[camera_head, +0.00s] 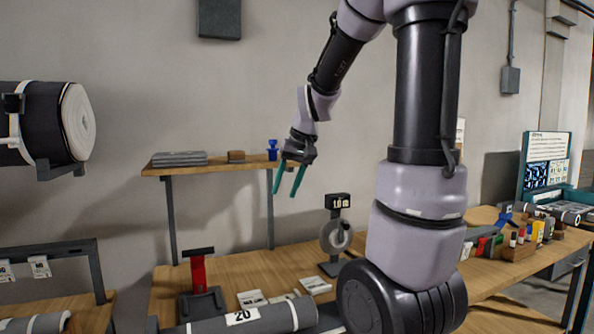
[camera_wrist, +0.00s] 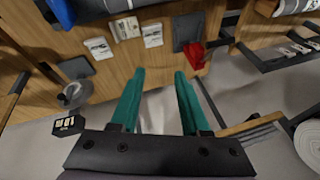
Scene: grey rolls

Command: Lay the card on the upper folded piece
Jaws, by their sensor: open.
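Several small white printed cards lie on the wooden table, one at left (camera_head: 251,298) and one at right (camera_head: 315,285). In the wrist view they show near the top, with a middle card (camera_wrist: 127,28) between two others. I cannot tell which one the task means. Grey folded pieces (camera_head: 180,158) lie stacked flat on the raised wooden shelf at left. The stack shows partly at lower right in the wrist view (camera_wrist: 258,140). My gripper (camera_head: 285,194) is open and empty, fingers pointing down, beside the shelf's right end and above the table. Its teal fingers (camera_wrist: 158,72) show nothing between them.
On the shelf (camera_head: 218,167) stand a brown block (camera_head: 236,156) and a blue object (camera_head: 272,149). On the table are a red-handled tool (camera_head: 198,272), a dial stand (camera_head: 336,238) and a grey roll (camera_head: 245,318) labelled 20. A large roll (camera_head: 55,125) hangs at left.

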